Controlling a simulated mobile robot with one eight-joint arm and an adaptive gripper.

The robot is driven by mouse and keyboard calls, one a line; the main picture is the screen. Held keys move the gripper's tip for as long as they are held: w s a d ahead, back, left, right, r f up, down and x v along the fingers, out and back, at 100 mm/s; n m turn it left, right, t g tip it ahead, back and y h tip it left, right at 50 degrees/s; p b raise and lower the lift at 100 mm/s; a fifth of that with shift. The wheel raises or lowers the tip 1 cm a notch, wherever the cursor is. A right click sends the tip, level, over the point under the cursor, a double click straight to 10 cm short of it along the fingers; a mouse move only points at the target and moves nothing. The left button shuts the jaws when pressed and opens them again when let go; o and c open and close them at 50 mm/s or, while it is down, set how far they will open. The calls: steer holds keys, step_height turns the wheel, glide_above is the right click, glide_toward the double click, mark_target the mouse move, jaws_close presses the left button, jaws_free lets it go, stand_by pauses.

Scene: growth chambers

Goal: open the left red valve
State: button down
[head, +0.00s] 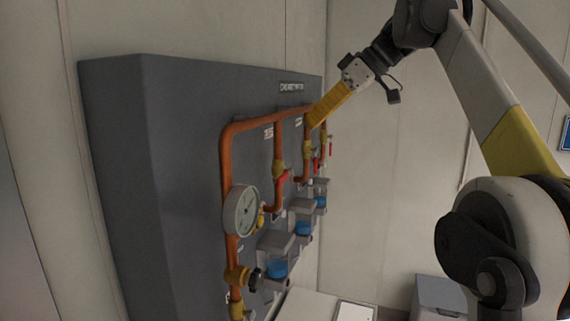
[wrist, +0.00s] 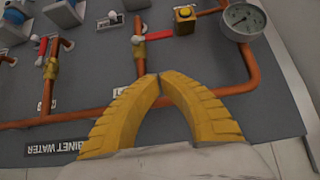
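The left red valve has a red lever (head: 283,177) on a brass body below the copper pipe, just right of the gauge in the head view. In the wrist view, which looks upside down, its red lever (wrist: 158,37) lies sideways beyond my fingertips. My gripper (head: 313,121) has ribbed yellow fingers and is up near the top pipe, in front of the panel. In the wrist view my gripper (wrist: 159,78) has its fingertips together, with nothing visible between them. The tips appear apart from the red lever.
A round gauge (head: 243,211) sits on the pipe left of the valve. The copper pipe (head: 227,150) runs along the grey panel (head: 165,190). More red levers (head: 331,147) are farther right. Blue-filled containers (head: 277,268) stand below. The space right of the panel looks free.

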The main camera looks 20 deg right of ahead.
glide_above(284, 174)
step_height(284, 174, down, 6)
step_height(284, 174, down, 3)
steer(key=shift+w+d+f+p, duration=0.1)
steer(key=shift+w+f+p, duration=0.05)
steer(key=shift+p, duration=0.4)
steer(key=shift+f, duration=0.65)
steer(key=shift+s+f+t, duration=0.15)
steer(key=shift+s+t, duration=0.05)
steer(key=shift+t, duration=0.1)
